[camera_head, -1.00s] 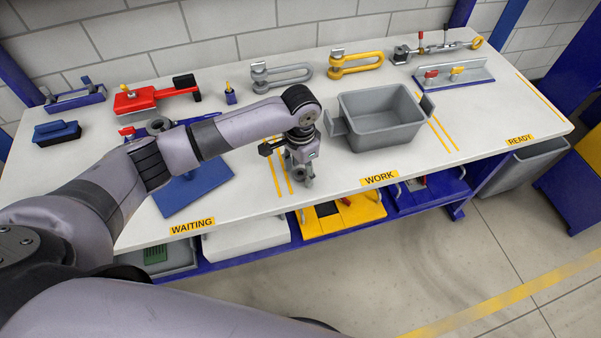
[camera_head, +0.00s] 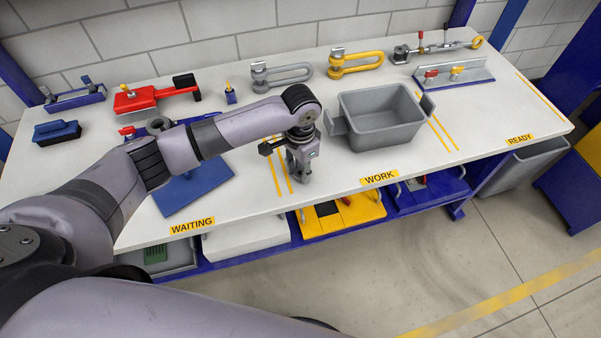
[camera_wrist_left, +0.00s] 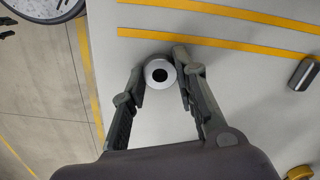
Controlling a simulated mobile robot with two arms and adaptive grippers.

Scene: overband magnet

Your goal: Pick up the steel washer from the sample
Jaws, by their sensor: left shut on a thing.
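The steel washer (camera_wrist_left: 160,74), a light ring with a dark centre, is between the fingertips of my left gripper (camera_wrist_left: 161,77) in the left wrist view. The fingers are shut on it from both sides. In the head view my left gripper (camera_head: 302,172) points down at the white table, just right of a pair of yellow lines and left of the WORK label. The washer is too hidden by the gripper to make out there. My right gripper does not show.
A grey bin (camera_head: 345,102) stands right of my left gripper. A blue plate (camera_head: 180,200) lies to its left. A dark metal cylinder (camera_wrist_left: 304,74) is at the right of the wrist view. Shackles (camera_head: 290,75) and red tools (camera_head: 135,102) are at the back.

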